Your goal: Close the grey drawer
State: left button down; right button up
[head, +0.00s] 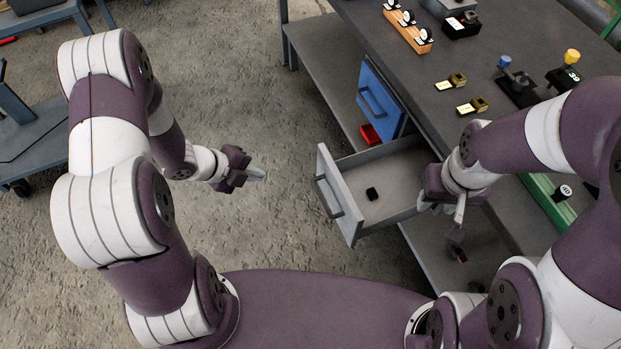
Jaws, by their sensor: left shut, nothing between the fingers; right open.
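The grey drawer (352,219) is pulled out from under the workbench, its front panel and handle (331,197) facing left. A small black object (372,193) lies inside it. My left gripper (257,174) is shut and empty, in the air to the left of the drawer front and apart from it. My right gripper (459,216) is open by the drawer's right end, close to its near side wall. Whether it touches the drawer I cannot tell. My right arm hides part of the drawer's bench end.
A blue drawer (381,98) sits behind the grey one, with a red bin (370,135) near it. The workbench top (400,60) carries a wooden block with dials (408,27), brass pieces (472,106) and knobs. The floor left of the drawer is clear.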

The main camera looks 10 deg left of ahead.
pick_arm(q)
notch_tip(320, 180, up, 3)
jog(key=d+m+h, duration=0.2)
jog(key=d+m, duration=0.1)
jog(key=m, duration=0.1)
jog(key=b, duration=0.1)
send_near(321, 169)
jog(key=x, duration=0.5)
jog(key=shift+s+f, duration=0.1)
jog(key=shift+f, duration=0.35)
jog(key=shift+w+d, duration=0.25)
jog(key=shift+d, duration=0.1)
pick_arm(e)
jog(key=shift+d+f, duration=0.1)
jog(key=shift+f, duration=0.35)
pick_arm(q)
jog(key=shift+d, duration=0.1)
pick_arm(e)
jog(key=shift+s, duration=0.1)
